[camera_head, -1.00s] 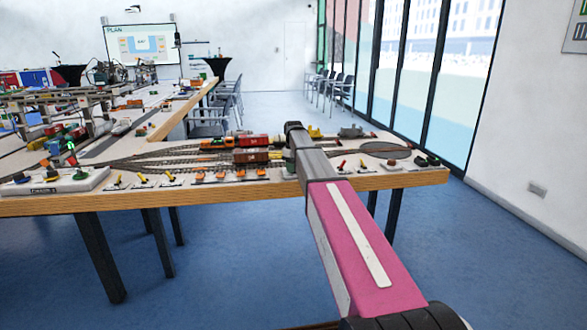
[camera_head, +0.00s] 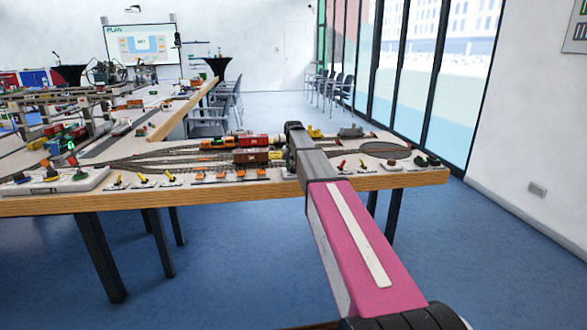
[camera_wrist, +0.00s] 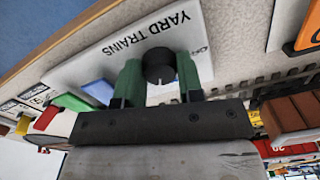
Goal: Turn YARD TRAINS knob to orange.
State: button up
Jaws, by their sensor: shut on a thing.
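In the wrist view, the YARD TRAINS plate (camera_wrist: 122,62) is a white panel with its name in dark letters. The round black knob (camera_wrist: 158,60) on it sits between the two green fingers of my gripper (camera_wrist: 159,78), which is shut on it. A short white mark shows at the knob's lower edge, between the fingers. A blue patch (camera_wrist: 98,91) lies left of the fingers. I cannot see an orange mark on the plate; my gripper hides part of it. In the head view, my arm covers the knob.
The layout table (camera_head: 230,198) carries tracks, a red wagon (camera_head: 252,141) and several small yellow and orange levers along its front edge. In the wrist view, an orange part (camera_wrist: 308,34) lies at the right and brown wagons at the lower right. Blue floor is free in front.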

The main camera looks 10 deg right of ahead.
aim_at(294, 168)
jog(key=m, duration=0.5)
jog(key=shift+m, duration=0.3)
jog(key=m, duration=0.5)
dwell(0.4)
jog(key=o, duration=0.9)
notch_tip(294, 168, up, 11)
jog(key=shift+f, duration=0.1)
